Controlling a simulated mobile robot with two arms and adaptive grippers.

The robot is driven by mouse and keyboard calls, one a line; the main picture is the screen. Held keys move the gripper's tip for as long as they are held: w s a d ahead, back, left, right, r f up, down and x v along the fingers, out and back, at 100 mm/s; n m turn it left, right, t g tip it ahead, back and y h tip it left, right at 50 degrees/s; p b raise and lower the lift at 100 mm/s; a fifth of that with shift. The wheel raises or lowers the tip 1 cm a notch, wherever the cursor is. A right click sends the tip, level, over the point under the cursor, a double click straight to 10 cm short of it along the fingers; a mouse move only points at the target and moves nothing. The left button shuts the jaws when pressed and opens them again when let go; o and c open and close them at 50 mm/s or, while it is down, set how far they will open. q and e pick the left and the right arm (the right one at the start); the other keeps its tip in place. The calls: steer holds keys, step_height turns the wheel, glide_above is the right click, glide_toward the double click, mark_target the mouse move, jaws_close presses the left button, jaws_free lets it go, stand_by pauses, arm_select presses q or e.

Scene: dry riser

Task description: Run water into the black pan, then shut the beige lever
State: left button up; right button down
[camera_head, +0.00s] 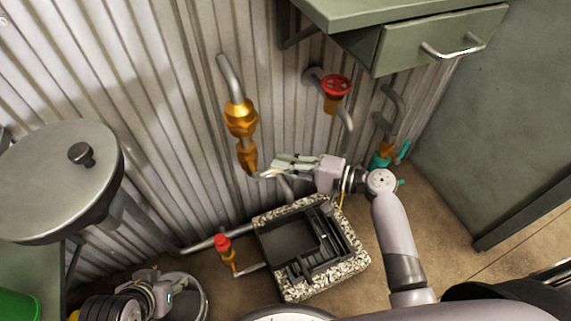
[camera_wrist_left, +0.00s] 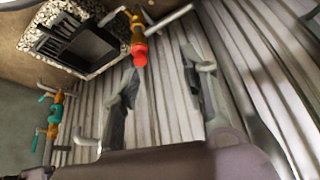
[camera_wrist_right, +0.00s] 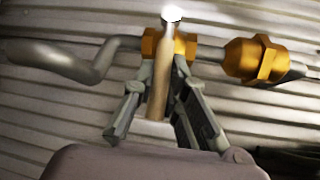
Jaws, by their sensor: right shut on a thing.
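The beige lever (camera_wrist_right: 157,85) shows in the right wrist view, standing out from a brass valve (camera_wrist_right: 180,45) on the wall pipe. My right gripper (camera_wrist_right: 160,95) is shut on it, with one finger on each side. In the head view this gripper (camera_head: 280,164) is at the lower brass fitting (camera_head: 247,155), and its fingers hide most of the lever. The black pan (camera_head: 285,241) is a dark square basin in a pebbled surround on the floor, below the pipe outlet. My left gripper (camera_wrist_left: 160,72) is open and empty, left of the pan in the head view.
A red-topped brass tap (camera_head: 223,246) stands left of the pan. A red wheel valve (camera_head: 336,88) and a teal-handled valve (camera_head: 385,155) are right of my right gripper. A green drawer unit (camera_head: 440,40) overhangs at upper right; a round metal lid (camera_head: 60,175) is at left.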

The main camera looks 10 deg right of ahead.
arm_select(q)
steer(key=shift+r, duration=0.1)
